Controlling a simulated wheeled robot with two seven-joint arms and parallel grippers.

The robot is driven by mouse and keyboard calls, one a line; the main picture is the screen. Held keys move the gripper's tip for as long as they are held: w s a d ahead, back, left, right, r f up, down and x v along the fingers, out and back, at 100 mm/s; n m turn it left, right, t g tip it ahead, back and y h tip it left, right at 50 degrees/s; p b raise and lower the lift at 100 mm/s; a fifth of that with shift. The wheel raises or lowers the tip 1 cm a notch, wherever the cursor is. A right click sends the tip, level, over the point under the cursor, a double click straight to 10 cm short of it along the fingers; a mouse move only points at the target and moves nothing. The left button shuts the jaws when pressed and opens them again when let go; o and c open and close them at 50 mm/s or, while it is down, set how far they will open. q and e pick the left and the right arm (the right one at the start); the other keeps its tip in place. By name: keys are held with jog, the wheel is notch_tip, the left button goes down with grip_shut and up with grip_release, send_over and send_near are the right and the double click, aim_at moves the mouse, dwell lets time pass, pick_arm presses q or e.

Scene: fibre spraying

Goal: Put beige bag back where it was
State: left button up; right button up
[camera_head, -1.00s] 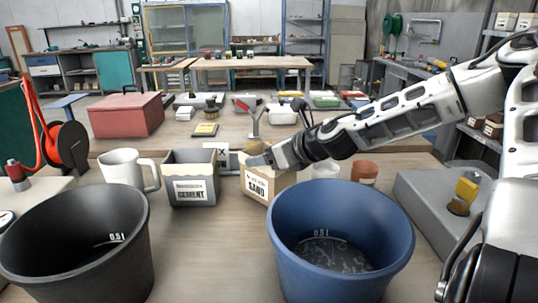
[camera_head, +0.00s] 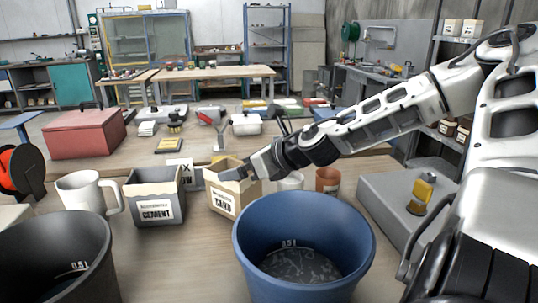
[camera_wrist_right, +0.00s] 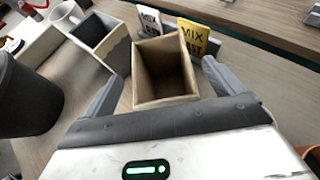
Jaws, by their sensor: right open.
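The beige bag (camera_head: 223,201), an open box shape labelled SAND, stands upright on the table right of the grey CEMENT container (camera_head: 156,203). My right gripper (camera_head: 245,170) reaches in from the right at its upper right side. In the right wrist view the open, hollow beige bag (camera_wrist_right: 163,100) lies between and ahead of the spread fingers of my right gripper (camera_wrist_right: 165,85). A gap shows beside each finger, so the gripper is open and holds nothing. My left gripper is in neither view.
A blue bucket (camera_head: 303,215) stands in front of the bag and a black bucket (camera_head: 60,240) at the lower left. A white mug (camera_head: 82,191) is left of the CEMENT container. A terracotta pot (camera_head: 328,180) and white cup stand to the right. MIX cards stand behind the bag.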

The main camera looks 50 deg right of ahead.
jog(key=v, duration=0.7)
jog(key=shift+s, duration=0.25)
jog(key=shift+r, duration=0.1)
